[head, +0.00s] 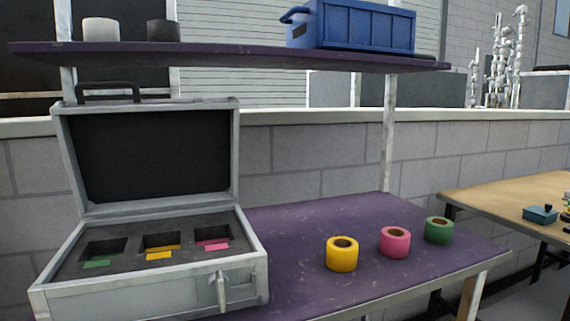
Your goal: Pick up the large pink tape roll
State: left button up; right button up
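The pink tape roll (394,243) stands on its flat side on the purple lower shelf (300,288), with its hole facing up. It sits between a yellow tape roll (342,255) on its left and a green tape roll (438,230) on its right. The three rolls are apart from each other. The pink roll looks close in size to the yellow one. Neither of my grippers is in view.
An open silver case (150,268) stands left of the rolls, with dark foam slots marked green, yellow and pink. An upper shelf (230,56) above carries a blue crate (365,30). A white post (388,130) rises behind the rolls. A wooden table (500,196) stands at right.

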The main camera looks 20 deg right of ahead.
aim_at(394, 243)
jog(key=z, duration=1.3)
